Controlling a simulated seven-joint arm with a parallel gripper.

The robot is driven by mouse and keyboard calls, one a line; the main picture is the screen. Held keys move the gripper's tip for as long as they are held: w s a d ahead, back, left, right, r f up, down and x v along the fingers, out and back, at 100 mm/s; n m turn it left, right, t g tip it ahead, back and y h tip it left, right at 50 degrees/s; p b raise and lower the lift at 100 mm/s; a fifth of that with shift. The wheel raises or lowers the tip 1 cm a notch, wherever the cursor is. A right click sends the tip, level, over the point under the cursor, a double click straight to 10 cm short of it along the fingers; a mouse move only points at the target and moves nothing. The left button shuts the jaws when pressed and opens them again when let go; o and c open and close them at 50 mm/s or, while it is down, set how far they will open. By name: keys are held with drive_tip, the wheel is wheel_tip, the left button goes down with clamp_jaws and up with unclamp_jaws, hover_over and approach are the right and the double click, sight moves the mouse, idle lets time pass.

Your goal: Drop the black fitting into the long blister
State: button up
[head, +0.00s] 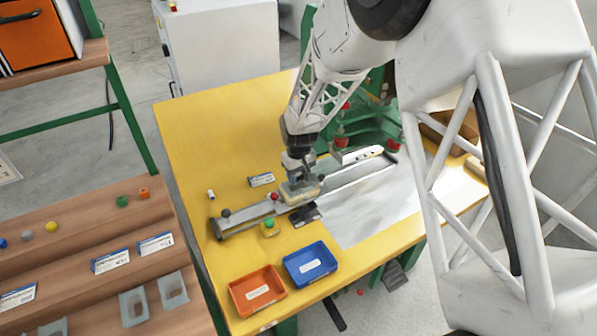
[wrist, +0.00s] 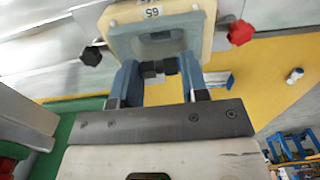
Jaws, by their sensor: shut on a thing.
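My gripper (head: 300,176) is low over the pale nest block (head: 301,190) on the metal slide at the middle of the yellow table. The nest block (wrist: 206,42) lies just beyond the fingertips, with a numbered label. A grey-blue clear pocket, which looks like the long blister (wrist: 150,42), sits in its opening. Whether the fitting touches it cannot be told.
A red knob (wrist: 240,33) and a black knob (wrist: 92,55) flank the nest. A small box (head: 261,180) and white bottle (head: 210,194) stand behind the slide. An orange tray (head: 240,303) and blue tray (head: 290,271) lie in front. The table's back left is clear.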

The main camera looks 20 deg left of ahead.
drive_tip(key=shift+f, duration=1)
drive_tip(key=shift+f, duration=0.15)
idle(1.1)
drive_tip(key=o, duration=1)
drive_tip(key=c, duration=0.5)
drive_tip(key=shift+r, duration=0.2)
drive_tip(key=shift+r, duration=3.3)
